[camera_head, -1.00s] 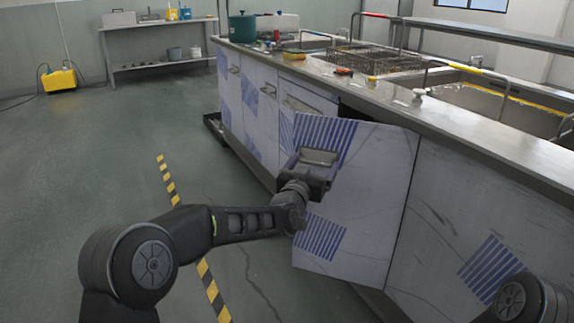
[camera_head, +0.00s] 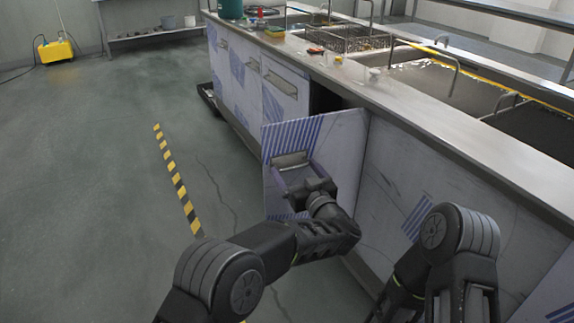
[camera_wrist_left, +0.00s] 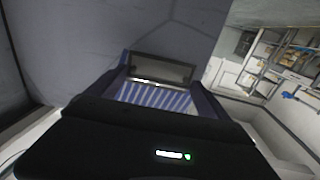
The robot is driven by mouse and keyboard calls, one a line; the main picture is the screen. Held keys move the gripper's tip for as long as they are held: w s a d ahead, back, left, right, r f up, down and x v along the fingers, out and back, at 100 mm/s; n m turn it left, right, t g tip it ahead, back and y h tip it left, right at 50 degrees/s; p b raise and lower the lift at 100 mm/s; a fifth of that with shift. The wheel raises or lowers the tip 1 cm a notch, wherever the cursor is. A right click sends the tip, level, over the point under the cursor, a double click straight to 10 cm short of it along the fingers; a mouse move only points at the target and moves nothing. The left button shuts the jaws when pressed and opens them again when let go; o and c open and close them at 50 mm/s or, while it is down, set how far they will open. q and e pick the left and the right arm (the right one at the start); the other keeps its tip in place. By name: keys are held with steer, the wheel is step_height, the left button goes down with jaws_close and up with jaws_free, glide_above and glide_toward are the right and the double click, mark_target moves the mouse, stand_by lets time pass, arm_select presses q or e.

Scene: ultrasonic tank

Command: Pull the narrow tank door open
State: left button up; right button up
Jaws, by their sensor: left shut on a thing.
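The narrow tank door (camera_head: 345,165) stands swung out from the tank front, hinged on its right side, with a dark gap showing behind its top left. It is a pale panel with blue stripes. A recessed metal handle (camera_head: 290,160) sits near its upper left edge. My left gripper (camera_head: 292,170) is shut at that handle. In the left wrist view the handle (camera_wrist_left: 160,68) lies between the fingers, with blue stripes below it. My right arm is at the lower right of the head view; its fingertips do not show clearly.
The long steel counter (camera_head: 430,125) with sinks and a wire basket (camera_head: 358,40) runs along the right. Closed doors and drawers (camera_head: 240,75) continue to the left. The floor (camera_head: 120,220) on the left is clear, with a yellow-black tape line (camera_head: 175,180).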

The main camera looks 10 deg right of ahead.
arm_select(q)
steer(key=shift+s+d+r, duration=0.1)
steer(key=shift+s+d, duration=0.1)
steer(key=shift+d, duration=0.1)
steer(key=o, duration=1.8)
steer(key=p+v, duration=0.1)
steer(key=v, duration=0.6)
steer(key=shift+s+d, duration=0.2)
steer(key=shift+s, duration=0.15)
